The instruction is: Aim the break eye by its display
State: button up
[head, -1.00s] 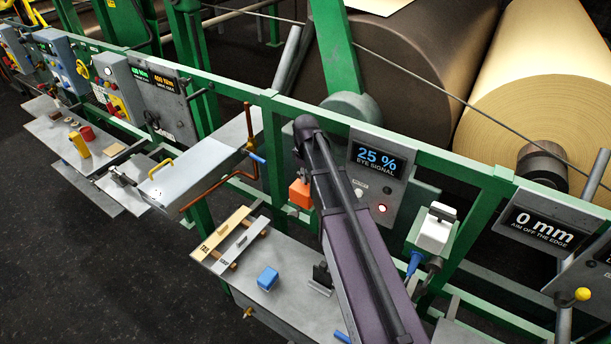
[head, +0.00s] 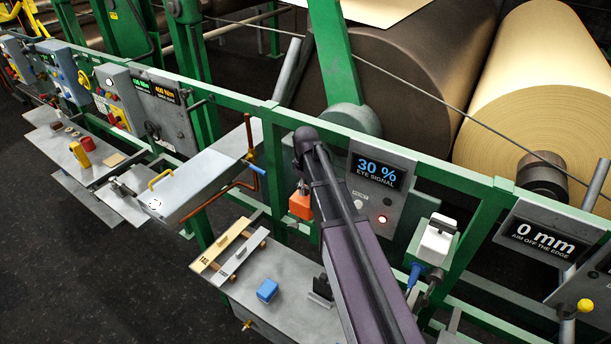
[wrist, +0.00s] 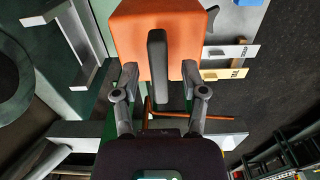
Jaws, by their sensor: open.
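The break eye appears to be the orange block (head: 300,206) on the green rail, left of my arm in the head view. Its display (head: 377,172) reads "30 % EYE SIGNAL". In the wrist view the orange block (wrist: 180,40) fills the top middle, with an upright dark grey fin (wrist: 157,60) in front of it. My gripper (wrist: 160,78) is open, with one finger on each side of the fin. Contact with the fin cannot be told. In the head view my arm hides most of the gripper.
A second display (head: 543,238) reads "0 mm AIM OFF THE EDGE". A grey shelf (head: 285,312) below carries a blue block (head: 267,290). A copper pipe (head: 215,190) runs left of the eye. Large rolls stand behind the rail.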

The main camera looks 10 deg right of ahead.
jog(key=shift+m, duration=0.4)
jog(key=m, duration=1.9)
jog(key=shift+m, duration=0.4)
jog(key=m, duration=0.6)
notch_tip(320, 180, up, 14)
jog(key=p, duration=1.3)
jog(key=shift+p, duration=0.4)
jog(key=shift+f, duration=0.1)
dwell(0.5)
